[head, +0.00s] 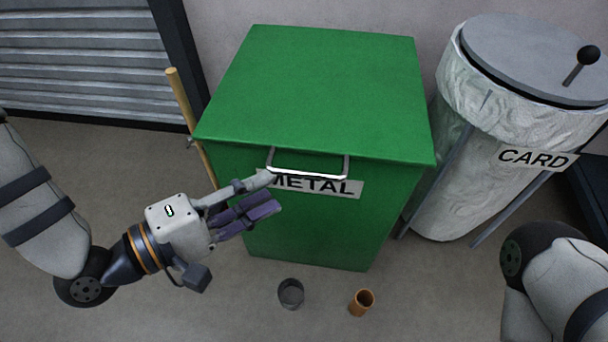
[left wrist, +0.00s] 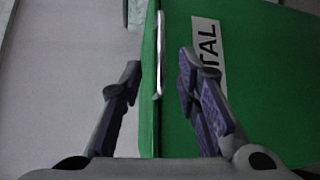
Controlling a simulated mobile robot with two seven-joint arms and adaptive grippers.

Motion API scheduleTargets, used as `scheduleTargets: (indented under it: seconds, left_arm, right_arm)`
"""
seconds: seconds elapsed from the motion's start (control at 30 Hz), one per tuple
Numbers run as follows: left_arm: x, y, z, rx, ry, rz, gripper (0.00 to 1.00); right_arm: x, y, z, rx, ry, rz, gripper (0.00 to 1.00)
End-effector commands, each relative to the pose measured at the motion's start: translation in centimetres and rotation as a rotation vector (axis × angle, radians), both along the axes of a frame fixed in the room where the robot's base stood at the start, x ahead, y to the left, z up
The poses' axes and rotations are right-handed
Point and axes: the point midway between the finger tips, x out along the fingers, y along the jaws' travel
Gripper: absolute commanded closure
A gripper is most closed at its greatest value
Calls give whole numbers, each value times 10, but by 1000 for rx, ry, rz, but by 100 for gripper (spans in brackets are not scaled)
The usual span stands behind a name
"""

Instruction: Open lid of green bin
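The green bin (head: 310,215) stands upright with its flat green lid (head: 325,90) shut. A silver bar handle (head: 310,176) sits at the lid's front edge, above and partly over a METAL label (head: 335,188). My left gripper (head: 270,192) is open near the left end of the handle. In the left wrist view the handle (left wrist: 159,55) shows edge-on, ahead of and between the two spread fingers (left wrist: 160,78). Nothing is held, and I see no clear contact with the handle. My right arm shows at the lower right, but its gripper is out of view.
A round whitish bin (head: 440,195) marked CARD, with a grey lid (head: 535,60), stands to the right. A wooden pole (head: 183,100) leans at the green bin's left. A grey cup-like piece (head: 291,293) and a copper tube (head: 361,302) are on the floor in front.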

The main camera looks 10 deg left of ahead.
Motion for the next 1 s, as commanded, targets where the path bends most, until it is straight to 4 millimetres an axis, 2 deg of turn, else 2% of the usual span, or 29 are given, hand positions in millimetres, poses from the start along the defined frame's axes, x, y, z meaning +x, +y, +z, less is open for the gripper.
scheduleTargets:
  seconds: [0.1, 0.3, 0.43, 0.67, 0.73, 0.8, 0.83, 1.0]
  left_arm:
    - [21, -23, -8, 2, 0, -5, 70]
    - [48, -50, -13, 4, 1, -3, 70]
    - [55, -57, -13, 4, 1, -1, 70]
    - [56, -58, -12, 5, 2, 0, 70]
    - [56, -58, -12, 5, 2, 0, 82]
    - [56, -58, -12, 5, 2, 0, 97]
    - [56, -58, -12, 5, 2, 0, 100]
    - [56, -58, -12, 4, 3, 0, 100]
  right_arm:
    - [-3, 1, -9, 1, 13, 1, 60]
    - [-5, 1, -16, 2, 23, 2, 60]
    - [-6, 1, -17, 3, 25, 1, 60]
    - [-6, 2, -16, 3, 25, 1, 60]
    - [-6, 2, -16, 3, 25, 1, 60]
    - [-6, 2, -16, 3, 25, 1, 60]
    - [-6, 2, -16, 3, 25, 1, 60]
    - [-6, 2, -17, 3, 25, 1, 60]
